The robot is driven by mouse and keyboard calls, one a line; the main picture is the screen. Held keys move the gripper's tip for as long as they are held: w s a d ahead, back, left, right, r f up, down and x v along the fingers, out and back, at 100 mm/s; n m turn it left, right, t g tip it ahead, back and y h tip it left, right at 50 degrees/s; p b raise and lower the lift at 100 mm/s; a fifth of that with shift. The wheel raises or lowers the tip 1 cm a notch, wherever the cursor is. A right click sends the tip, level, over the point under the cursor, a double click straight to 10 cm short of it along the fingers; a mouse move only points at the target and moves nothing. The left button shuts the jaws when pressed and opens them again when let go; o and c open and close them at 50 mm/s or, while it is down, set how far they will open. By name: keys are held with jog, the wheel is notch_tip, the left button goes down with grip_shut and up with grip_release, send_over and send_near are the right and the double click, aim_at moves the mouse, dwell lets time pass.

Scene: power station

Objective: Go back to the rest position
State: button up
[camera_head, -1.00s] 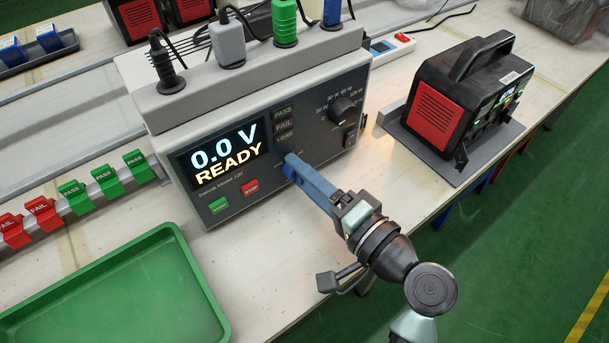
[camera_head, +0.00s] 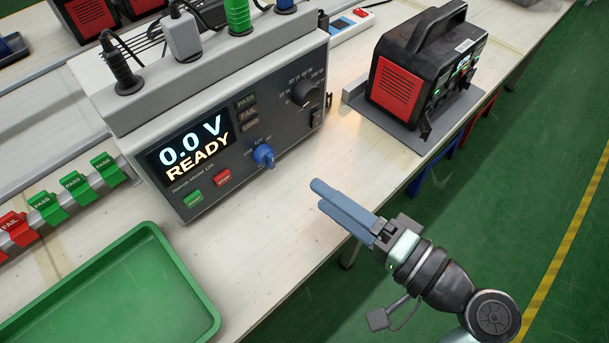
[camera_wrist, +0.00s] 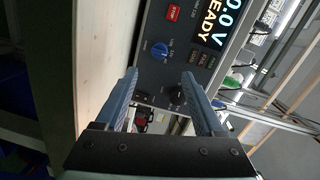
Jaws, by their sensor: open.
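My gripper (camera_head: 318,196) is open and empty, with blue fingers, in front of the tester and over the table's front edge. In the wrist view, the gripper's two fingers (camera_wrist: 162,75) stand apart with nothing between them. The grey tester (camera_head: 215,140) shows "0.0 V READY" on its screen. Its blue rotary knob (camera_head: 263,155) is in plain view, apart from the gripper. The knob (camera_wrist: 160,49) also shows in the wrist view.
A black and red power station (camera_head: 424,68) stands on a grey plate at the back right. An empty green tray (camera_head: 120,290) lies at the front left. Green and red clips (camera_head: 74,184) line a rail at the left. Green floor (camera_head: 535,190) lies right of the table.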

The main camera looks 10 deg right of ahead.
jog(key=shift+v, duration=0.9)
